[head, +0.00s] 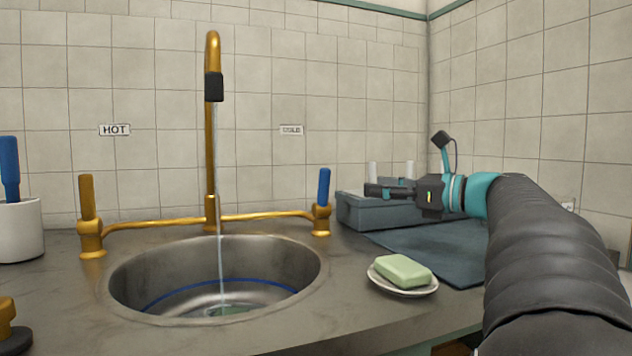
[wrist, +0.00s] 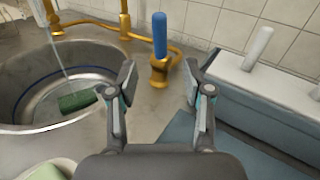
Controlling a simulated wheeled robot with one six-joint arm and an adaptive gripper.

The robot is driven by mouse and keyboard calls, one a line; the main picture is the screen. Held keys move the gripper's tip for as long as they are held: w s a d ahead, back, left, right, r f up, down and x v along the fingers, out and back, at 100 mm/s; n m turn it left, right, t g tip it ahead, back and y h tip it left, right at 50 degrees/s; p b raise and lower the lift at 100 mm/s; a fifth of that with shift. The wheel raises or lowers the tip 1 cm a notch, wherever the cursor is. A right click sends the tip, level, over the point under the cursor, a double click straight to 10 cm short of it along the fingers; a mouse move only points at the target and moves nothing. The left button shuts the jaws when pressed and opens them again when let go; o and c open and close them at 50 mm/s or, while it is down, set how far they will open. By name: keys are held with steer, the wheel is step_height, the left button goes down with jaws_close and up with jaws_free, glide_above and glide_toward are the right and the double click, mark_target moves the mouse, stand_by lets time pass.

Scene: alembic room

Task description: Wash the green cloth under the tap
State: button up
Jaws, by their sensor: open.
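A brass tap (head: 211,150) with a black spout end stands behind the sink, and a thin stream of water runs from it into the basin. The steel sink (head: 130,290) holds water with a blue line around its wall. A dark green piece, seemingly the green cloth (wrist: 77,101), lies low in the sink; it shows only partly in the head view (head: 230,309). My gripper (head: 372,191) is open and empty, right of the sink above the counter. In the wrist view its fingers (wrist: 158,85) stand on either side of the blue-handled valve (wrist: 159,40), which is farther off.
A pale green soap bar (head: 403,269) sits on a white dish (head: 405,290) right of the sink. A grey-blue box (head: 362,213) and a dark mat (head: 430,250) lie behind it. A brass-handled valve (head: 88,215) stands at left under a HOT sign (head: 115,130). A white pot (head: 20,230) stands far left.

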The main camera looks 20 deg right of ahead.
glide_above(324, 206)
steer(key=shift+b, duration=0.3)
steer(key=shift+c, duration=0.3)
jaws_close()
